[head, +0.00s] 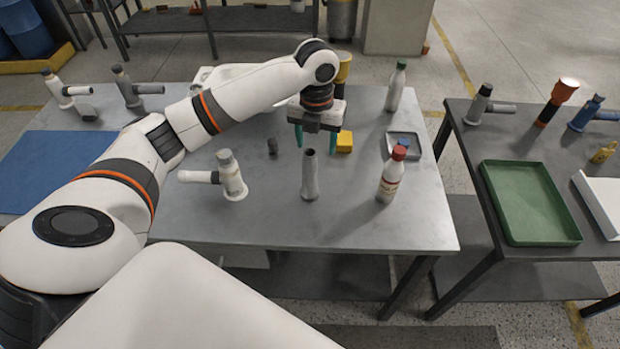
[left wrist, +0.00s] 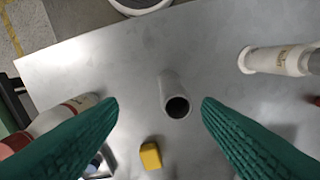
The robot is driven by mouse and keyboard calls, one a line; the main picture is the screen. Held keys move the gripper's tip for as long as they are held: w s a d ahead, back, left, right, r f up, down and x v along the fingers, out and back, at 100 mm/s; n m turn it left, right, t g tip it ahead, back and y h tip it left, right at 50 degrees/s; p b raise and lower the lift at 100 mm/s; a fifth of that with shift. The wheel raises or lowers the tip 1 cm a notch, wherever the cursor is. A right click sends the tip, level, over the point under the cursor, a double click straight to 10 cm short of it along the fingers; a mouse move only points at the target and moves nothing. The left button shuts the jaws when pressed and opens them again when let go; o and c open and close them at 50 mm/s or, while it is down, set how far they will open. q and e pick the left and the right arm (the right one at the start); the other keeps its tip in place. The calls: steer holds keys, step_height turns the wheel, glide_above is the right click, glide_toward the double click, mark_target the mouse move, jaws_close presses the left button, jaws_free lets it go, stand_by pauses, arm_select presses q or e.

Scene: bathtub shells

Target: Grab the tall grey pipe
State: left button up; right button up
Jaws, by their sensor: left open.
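The tall grey pipe (head: 310,176) stands upright on the grey metal table, its open end facing up. In the left wrist view the pipe (left wrist: 174,92) shows between the two green fingers, nearer the right one, with its dark hole visible. My left gripper (head: 316,141) is open and empty, fingers pointing down, above the table and just behind the pipe in the head view. No contact with the pipe shows. My right gripper is in neither view.
A red-capped bottle (head: 391,175) stands right of the pipe and a white pipe fitting (head: 233,176) left of it. A yellow block (head: 344,141), a small dark cylinder (head: 272,146) and a grey tray (head: 428,153) lie behind. The table's front is clear.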

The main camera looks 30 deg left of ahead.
mark_target(310, 160)
arm_select(q)
steer(key=shift+m, duration=0.8)
steer(key=f+p, duration=0.1)
steer(key=f, duration=0.1)
steer(key=a+f+p, duration=0.1)
steer(key=f, duration=0.2)
steer(key=a+f+p, duration=0.1)
steer(key=f, duration=0.2)
steer(key=shift+w+a+p, duration=0.1)
steer(key=shift+w+p, duration=0.2)
steer(key=shift+f, duration=0.35)
steer(key=shift+c, duration=0.3)
jaws_close()
